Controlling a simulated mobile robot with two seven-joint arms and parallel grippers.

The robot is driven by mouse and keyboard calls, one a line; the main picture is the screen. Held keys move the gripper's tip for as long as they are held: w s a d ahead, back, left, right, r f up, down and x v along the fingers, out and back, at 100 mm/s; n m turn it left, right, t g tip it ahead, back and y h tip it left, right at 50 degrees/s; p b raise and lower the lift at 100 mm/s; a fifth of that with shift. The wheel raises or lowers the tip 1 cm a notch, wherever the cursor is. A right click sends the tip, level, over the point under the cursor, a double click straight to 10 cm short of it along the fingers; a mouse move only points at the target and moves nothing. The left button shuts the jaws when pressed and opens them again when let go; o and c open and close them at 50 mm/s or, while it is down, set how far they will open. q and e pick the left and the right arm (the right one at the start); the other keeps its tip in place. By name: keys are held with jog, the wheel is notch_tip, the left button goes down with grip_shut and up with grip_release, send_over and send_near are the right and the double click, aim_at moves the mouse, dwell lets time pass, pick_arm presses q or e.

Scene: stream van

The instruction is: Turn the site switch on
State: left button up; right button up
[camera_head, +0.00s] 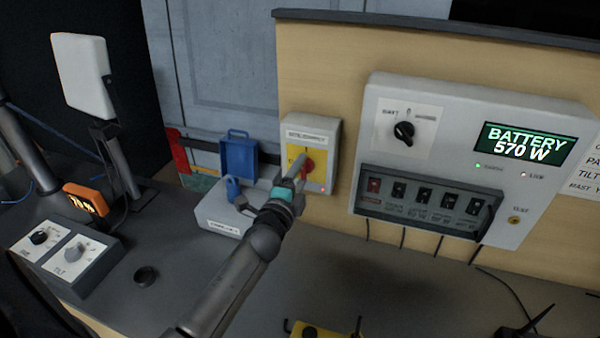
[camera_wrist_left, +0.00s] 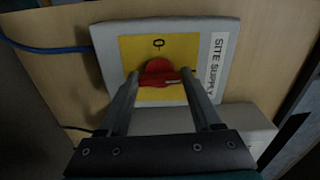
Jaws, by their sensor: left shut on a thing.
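The site supply switch is a pale box (camera_head: 312,128) on the wooden panel, labelled SITE SUPPLY, with a yellow plate (camera_wrist_left: 190,48) and a red rotary handle (camera_head: 308,167). A small red light shows at its lower right in the head view. In the wrist view the red handle (camera_wrist_left: 158,76) lies crosswise, its bar reaching toward the label side, and a 0 mark sits on the plate above it. My left gripper (camera_head: 300,165) is shut on the handle, one finger on each side. The gripper hides part of the plate in the head view.
A power panel (camera_head: 445,110) with a BATTERY 570 W display, a knob and a row of breakers is at right. A grey box (camera_head: 225,212) and a blue socket (camera_head: 239,157) are left of the switch. A yellow item (camera_head: 312,331) lies at the bottom.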

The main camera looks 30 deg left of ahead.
pick_arm(q)
jog(key=shift+m, duration=0.4)
jog(key=o, duration=1.4)
jog(key=shift+s, duration=0.1)
jog(key=shift+s+d, duration=0.15)
jog(key=shift+s, duration=0.4)
jog(key=b+v, duration=0.1)
jog(key=v, duration=1.3)
jog(key=shift+r, duration=0.1)
jog(key=shift+d, duration=0.1)
